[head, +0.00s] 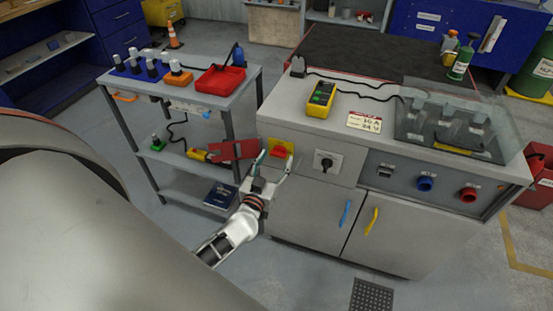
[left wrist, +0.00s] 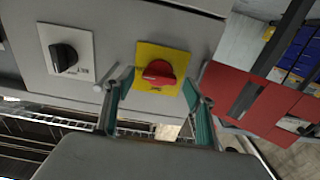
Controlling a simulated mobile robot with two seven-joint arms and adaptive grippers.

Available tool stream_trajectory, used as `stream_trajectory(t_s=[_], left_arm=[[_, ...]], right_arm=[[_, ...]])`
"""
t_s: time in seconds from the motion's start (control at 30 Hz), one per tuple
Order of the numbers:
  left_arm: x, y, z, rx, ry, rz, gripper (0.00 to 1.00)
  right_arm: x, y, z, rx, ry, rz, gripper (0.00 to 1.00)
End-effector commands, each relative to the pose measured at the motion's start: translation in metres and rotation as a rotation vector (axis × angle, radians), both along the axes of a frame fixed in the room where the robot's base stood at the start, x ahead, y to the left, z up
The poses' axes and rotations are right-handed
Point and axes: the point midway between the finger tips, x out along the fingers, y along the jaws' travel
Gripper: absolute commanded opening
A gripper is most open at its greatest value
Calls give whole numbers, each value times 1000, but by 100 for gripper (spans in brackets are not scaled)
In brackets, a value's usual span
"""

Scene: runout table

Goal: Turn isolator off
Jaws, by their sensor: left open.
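The isolator is a red rotary knob (head: 279,151) on a yellow square plate on the upper left front of the grey bench. In the left wrist view the red knob (left wrist: 158,72) shows at the centre, its handle looking roughly horizontal, with the yellow plate (left wrist: 150,53) around it. My left gripper (head: 274,159) is open in front of the plate. In the left wrist view the green-padded fingers (left wrist: 159,92) stand to either side of the knob; I cannot tell whether they touch it. My right gripper is not in view.
A black rotary switch (head: 327,161) on a white plate sits right of the isolator. Blue (head: 345,214) and yellow (head: 372,221) door handles are below. A yellow meter (head: 321,98) lies on top.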

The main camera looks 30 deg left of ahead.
Motion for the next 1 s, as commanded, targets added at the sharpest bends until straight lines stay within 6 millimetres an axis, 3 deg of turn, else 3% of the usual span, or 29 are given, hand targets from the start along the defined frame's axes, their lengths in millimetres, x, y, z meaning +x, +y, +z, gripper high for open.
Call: stream_trajectory(t_s=[0.13, 0.4, 0.43, 0.57, 0.6, 1.0], left_arm=[[10, 2, 0, 1, 0, -1, 55], [11, 2, 0, 1, 1, -1, 55], [11, 2, 0, 1, 1, -1, 52], [11, 2, 0, 1, 1, -1, 19], [11, 2, 0, 1, 1, -1, 17], [11, 2, 1, -52, -13, -1, 17]], right_arm=[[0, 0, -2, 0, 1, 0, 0], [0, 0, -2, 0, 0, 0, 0], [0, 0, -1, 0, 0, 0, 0], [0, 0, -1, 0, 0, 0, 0], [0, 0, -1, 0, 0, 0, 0], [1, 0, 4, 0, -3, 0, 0]])
